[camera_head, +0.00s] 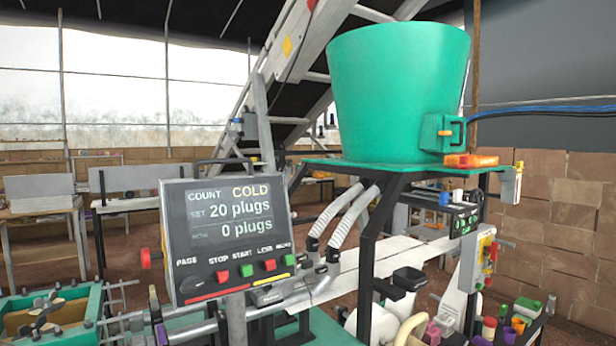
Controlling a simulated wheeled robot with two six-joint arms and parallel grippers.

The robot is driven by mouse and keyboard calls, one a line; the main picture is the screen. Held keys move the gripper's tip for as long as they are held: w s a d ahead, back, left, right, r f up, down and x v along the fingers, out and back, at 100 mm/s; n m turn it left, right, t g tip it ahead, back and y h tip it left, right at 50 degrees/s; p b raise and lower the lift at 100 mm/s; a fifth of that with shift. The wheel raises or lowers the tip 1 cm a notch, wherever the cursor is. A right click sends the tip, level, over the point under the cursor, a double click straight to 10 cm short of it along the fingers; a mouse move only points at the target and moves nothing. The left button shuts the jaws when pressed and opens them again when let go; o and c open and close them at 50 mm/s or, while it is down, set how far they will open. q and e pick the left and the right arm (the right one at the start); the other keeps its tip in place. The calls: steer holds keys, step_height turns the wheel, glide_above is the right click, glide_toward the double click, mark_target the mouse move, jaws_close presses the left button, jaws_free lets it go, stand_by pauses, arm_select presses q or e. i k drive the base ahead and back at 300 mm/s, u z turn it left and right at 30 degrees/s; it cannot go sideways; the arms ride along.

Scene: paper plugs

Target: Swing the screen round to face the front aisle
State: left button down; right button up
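The screen (230,218) is a dark display in a grey control box on a post (237,320), left of the picture's middle. Its face is turned toward me, slightly angled, and reads "COUNT COLD", "SET 20 plugs" and "NOW 0 plugs". Below the display are a dark knob (192,285) and red and green buttons (246,270). A red knob (146,258) sticks out at its left side and a dark handle (226,163) arches over its top. Neither of my grippers shows in this view.
A large green hopper (398,90) stands on a dark frame right of the screen, with ribbed hoses (345,215) below it. A conveyor (300,50) slopes up behind. A green-edged tray (50,308) lies at lower left. Small coloured items (515,325) crowd the lower right.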

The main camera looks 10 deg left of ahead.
mark_target(209, 226)
steer(key=z, duration=0.45)
steer(key=i, duration=0.65)
steer(key=u, duration=1.6)
steer(key=i, duration=0.3)
steer(key=z, duration=0.3)
